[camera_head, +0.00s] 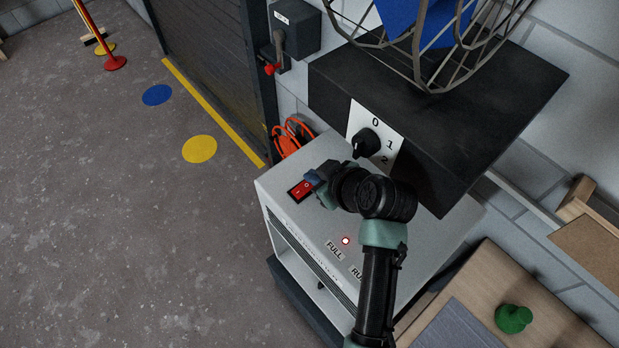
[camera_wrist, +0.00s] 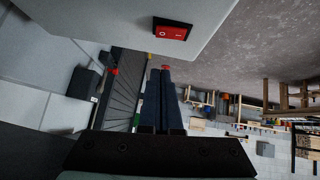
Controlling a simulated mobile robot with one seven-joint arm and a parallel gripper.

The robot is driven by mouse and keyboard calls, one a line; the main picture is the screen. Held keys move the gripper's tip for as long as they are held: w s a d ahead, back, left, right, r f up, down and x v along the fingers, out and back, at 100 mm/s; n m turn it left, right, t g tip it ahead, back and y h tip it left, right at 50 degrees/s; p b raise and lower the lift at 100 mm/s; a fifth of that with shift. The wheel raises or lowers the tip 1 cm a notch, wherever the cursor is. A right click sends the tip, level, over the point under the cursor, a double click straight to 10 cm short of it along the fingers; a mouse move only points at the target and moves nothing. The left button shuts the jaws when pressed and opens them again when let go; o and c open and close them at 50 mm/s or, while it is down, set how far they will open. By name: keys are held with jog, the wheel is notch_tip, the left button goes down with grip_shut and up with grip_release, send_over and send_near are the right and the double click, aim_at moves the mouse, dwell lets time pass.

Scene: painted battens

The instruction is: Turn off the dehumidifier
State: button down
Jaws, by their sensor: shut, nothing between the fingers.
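The dehumidifier is a pale grey box (camera_head: 290,222) with a front grille and the labels FULL and RU-, the rest hidden by my arm. A small red-ringed indicator (camera_head: 346,240) sits by FULL. A red rocker switch (camera_head: 300,190) is on its top near the far corner. The switch also shows in the wrist view (camera_wrist: 172,29), with a white ring and a bar on it; I cannot tell which side is pressed. My gripper (camera_head: 313,178) is shut and empty, close beside the switch. In the wrist view its fingertips (camera_wrist: 167,74) point past the switch, apart from it.
A black box (camera_head: 460,110) with a 0-1-2 dial (camera_head: 367,142) and a wire cage (camera_head: 430,45) overhangs the dehumidifier. An orange cable (camera_head: 288,138) lies behind. A wooden surface with a green knob-like object (camera_head: 513,319) is at lower right. The floor at left is open.

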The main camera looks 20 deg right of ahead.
jog(key=p, duration=0.1)
send_over(303, 182)
jog(key=s, duration=0.3)
jog(key=f, duration=0.4)
jog(key=shift+w+d+f, duration=0.2)
jog(key=shift+w, duration=0.05)
jog(key=shift+d+f, duration=0.15)
jog(key=shift+f, duration=0.85)
jog(key=shift+w+d+f+b, duration=0.1)
jog(key=shift+f+b, duration=0.25)
jog(key=shift+b, duration=0.1)
jog(key=shift+r, duration=0.1)
